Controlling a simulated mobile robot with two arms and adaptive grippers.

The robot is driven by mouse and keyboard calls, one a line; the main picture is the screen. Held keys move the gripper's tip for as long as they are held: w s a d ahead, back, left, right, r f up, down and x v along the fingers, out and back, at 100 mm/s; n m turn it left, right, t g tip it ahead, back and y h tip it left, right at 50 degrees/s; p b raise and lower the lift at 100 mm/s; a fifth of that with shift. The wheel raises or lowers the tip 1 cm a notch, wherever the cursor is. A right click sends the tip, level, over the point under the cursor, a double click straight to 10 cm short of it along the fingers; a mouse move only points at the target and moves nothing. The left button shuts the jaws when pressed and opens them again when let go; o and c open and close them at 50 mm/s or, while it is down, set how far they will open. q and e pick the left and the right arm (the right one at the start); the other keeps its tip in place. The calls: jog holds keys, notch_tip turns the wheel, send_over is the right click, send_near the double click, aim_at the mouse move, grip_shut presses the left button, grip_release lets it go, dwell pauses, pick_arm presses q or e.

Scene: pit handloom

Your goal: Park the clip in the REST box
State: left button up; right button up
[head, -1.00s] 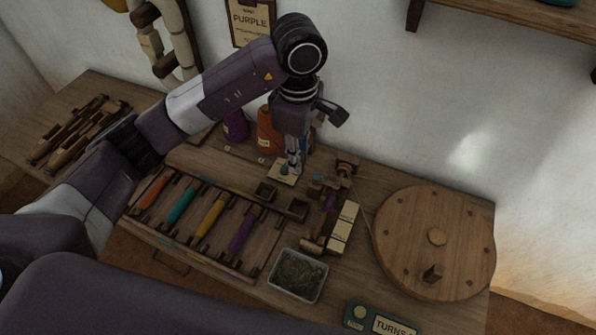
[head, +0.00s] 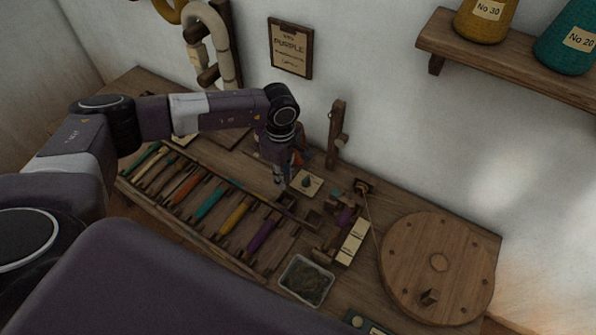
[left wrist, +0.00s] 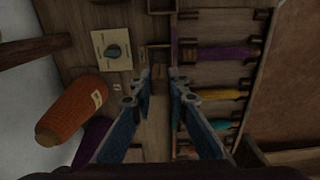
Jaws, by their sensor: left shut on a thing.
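My left gripper (head: 280,186) points down just above the bench, beside the small dark wooden box (head: 287,199). In the left wrist view, its blue fingers (left wrist: 160,74) are closed to a narrow gap on something small and dark, which I take to be the clip; its shape cannot be made out. One small open box (left wrist: 158,56) lies just beyond the fingertips, and a second box (left wrist: 160,5) is at the picture's top edge. The second box (head: 313,217) is right of the first in the head view. No REST lettering is readable. My right gripper is not in view.
A pale plate with a dark knob (head: 307,184) lies right of the gripper. A rack holds coloured shuttles, including a purple one (head: 262,235). A metal tray (head: 305,280) stands in front, a round wooden wheel (head: 438,255) at right. An orange cone (left wrist: 75,112) is close in the wrist view.

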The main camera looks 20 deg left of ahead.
pick_arm(q)
jog(key=shift+f+b, duration=3.2)
jog(key=shift+f, duration=1.05)
jog(key=shift+d, duration=0.1)
jog(key=o, duration=1.2)
jog(key=shift+o, duration=0.2)
jog(key=shift+r, duration=0.1)
jog(key=shift+r+p, duration=2.65)
jog(key=shift+r, duration=1.35)
jog(key=shift+f, duration=0.1)
